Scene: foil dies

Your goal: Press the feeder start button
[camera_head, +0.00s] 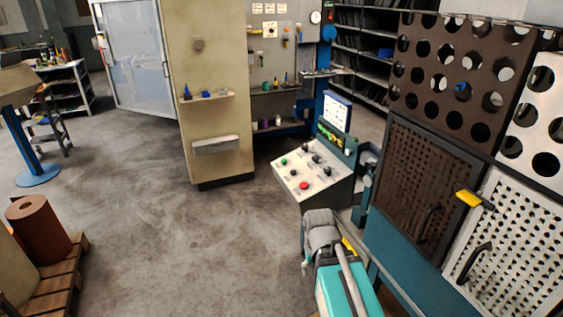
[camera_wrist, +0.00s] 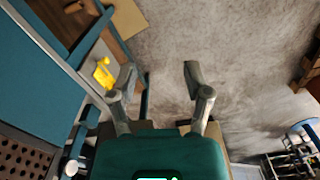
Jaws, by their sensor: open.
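The labels are too small to read, so I cannot tell which control is marked feeder start. My gripper (camera_wrist: 158,76) is open and empty in the wrist view, with its fingers spread over grey floor. No panel button shows in the wrist view. My arm shows at the bottom of the head view, in front of the panel.
A machine with brown and white perforated plates (camera_head: 435,185) and a teal frame stands close on the right. A beige cabinet (camera_head: 208,120) is behind the panel. A brown roll (camera_head: 38,228) sits on a pallet at lower left. The floor (camera_head: 150,220) between is clear.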

